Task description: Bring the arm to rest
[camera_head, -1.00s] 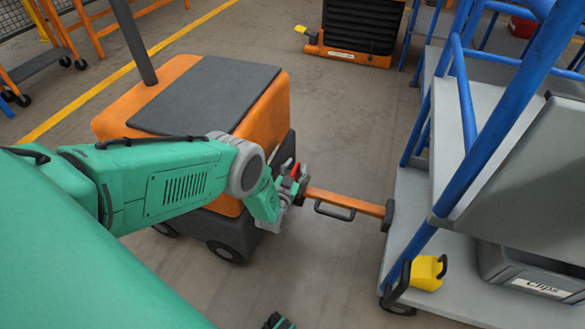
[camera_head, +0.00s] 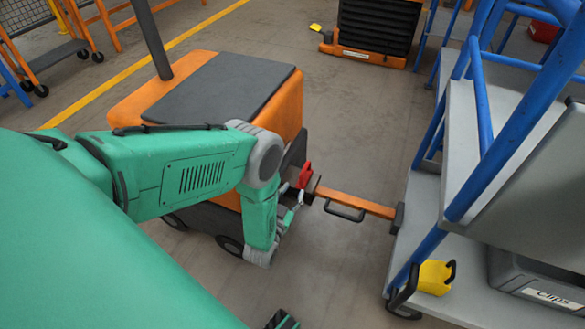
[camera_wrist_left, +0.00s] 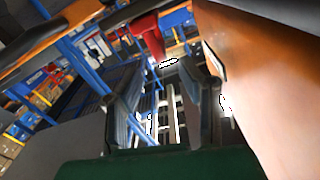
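My left arm reaches across the head view from the left. Its gripper (camera_head: 292,212) hangs just below and left of a red handle (camera_head: 305,175) at the tug's coupling. In the left wrist view, the two fingers of the gripper (camera_wrist_left: 160,95) stand apart with nothing between them. The red handle (camera_wrist_left: 145,30) shows beyond the fingertips there, with a gap that is hard to judge. An orange drawbar (camera_head: 358,205) with a black grab handle runs from the tug to the blue-framed trolley.
The orange and dark-grey tug (camera_head: 215,88) stands close beside my left arm. The blue-framed trolley (camera_head: 460,285) on the right carries a yellow container (camera_head: 435,277) and a grey bin (camera_head: 535,280) labelled Clips. Open floor (camera_head: 345,120) lies between tug and trolley.

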